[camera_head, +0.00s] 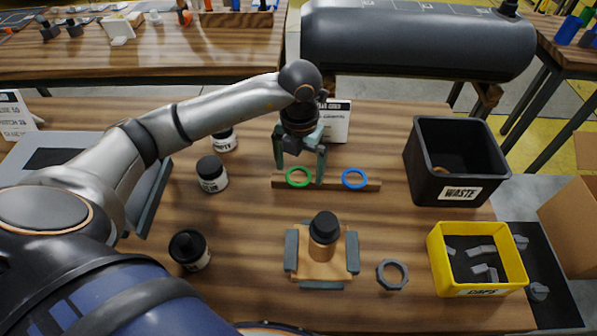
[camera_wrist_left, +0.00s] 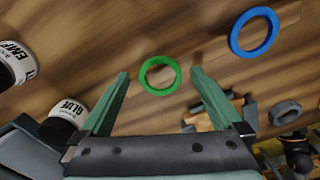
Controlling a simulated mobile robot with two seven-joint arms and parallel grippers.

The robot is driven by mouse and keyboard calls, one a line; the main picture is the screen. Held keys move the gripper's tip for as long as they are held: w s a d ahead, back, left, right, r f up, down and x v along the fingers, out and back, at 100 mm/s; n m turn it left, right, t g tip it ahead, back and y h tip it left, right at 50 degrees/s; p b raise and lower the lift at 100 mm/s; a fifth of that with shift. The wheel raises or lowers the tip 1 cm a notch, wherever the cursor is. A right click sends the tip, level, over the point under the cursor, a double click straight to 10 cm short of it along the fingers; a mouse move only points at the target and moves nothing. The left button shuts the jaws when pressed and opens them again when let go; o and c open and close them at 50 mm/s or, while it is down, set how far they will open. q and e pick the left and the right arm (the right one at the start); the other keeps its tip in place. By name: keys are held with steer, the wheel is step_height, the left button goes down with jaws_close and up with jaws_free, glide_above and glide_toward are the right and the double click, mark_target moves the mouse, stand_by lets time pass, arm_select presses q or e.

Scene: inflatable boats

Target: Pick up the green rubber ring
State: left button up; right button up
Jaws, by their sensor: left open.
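The green rubber ring (camera_head: 298,177) lies at the left part of a narrow wooden strip on the table. In the left wrist view the green ring (camera_wrist_left: 160,75) shows between and just beyond the fingertips. My left gripper (camera_head: 300,172) is open and empty, with its fingers pointing down around the ring's place; it also shows open in the left wrist view (camera_wrist_left: 160,78). I cannot tell the exact height of the fingertips above the ring. My right gripper is not in view.
A blue ring (camera_head: 354,179) lies on the same strip (camera_head: 327,184) to the right. An orange block with a black-capped post (camera_head: 323,233) stands nearer. A black WASTE bin (camera_head: 457,160), a yellow bin (camera_head: 478,258) and a grey nut (camera_head: 392,274) are right. Black jars (camera_head: 212,174) stand left.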

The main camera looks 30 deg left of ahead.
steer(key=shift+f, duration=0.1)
arm_select(q)
steer(key=c, duration=0.9)
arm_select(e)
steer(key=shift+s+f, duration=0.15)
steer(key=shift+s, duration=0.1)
arm_select(q)
steer(key=shift+o, duration=0.2)
